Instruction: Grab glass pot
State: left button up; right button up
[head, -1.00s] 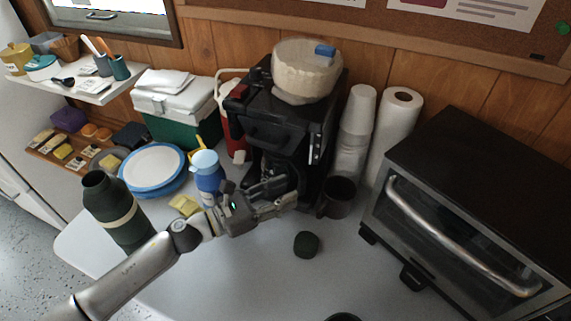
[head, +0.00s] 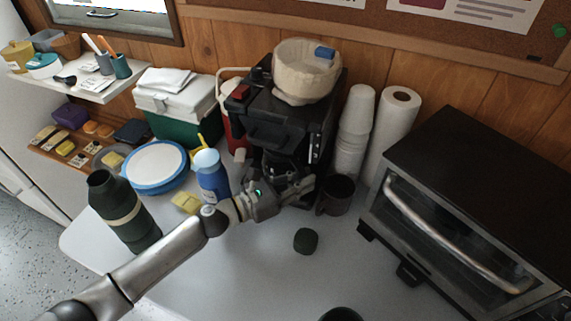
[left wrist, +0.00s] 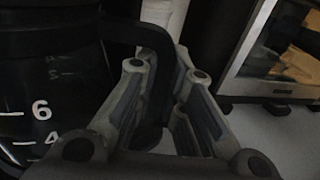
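The glass pot (left wrist: 45,105) fills the left of the left wrist view, with white numbers on clear glass and a dark upper part. Its black handle (left wrist: 155,65) curves down between the two fingers of my left gripper (left wrist: 168,75). The fingers stand apart on either side of the handle, and I see no clear grip on it. In the head view, my left gripper (head: 308,187) reaches the front of the black coffee maker (head: 283,125). The pot is mostly hidden there by shadow and the gripper. My right gripper is not in view.
A dark mug (head: 337,195) stands just right of the gripper, beside stacked cups (head: 355,130) and a paper roll (head: 392,135). A toaster oven (head: 470,215) fills the right. A blue bottle (head: 210,177) and a green flask (head: 125,212) stand left, near my arm.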

pick_arm(q)
jog(key=shift+r, duration=0.1)
grip_shut()
jog(key=shift+r, duration=0.1)
jog(key=shift+r, duration=0.6)
jog(key=s+a+b, duration=0.1)
jog(key=s+a, duration=0.1)
jog(key=s, duration=0.6)
jog(key=s+a+b, duration=0.2)
jog(key=s+a, duration=0.1)
jog(key=s, duration=0.6)
jog(key=shift+a, duration=0.25)
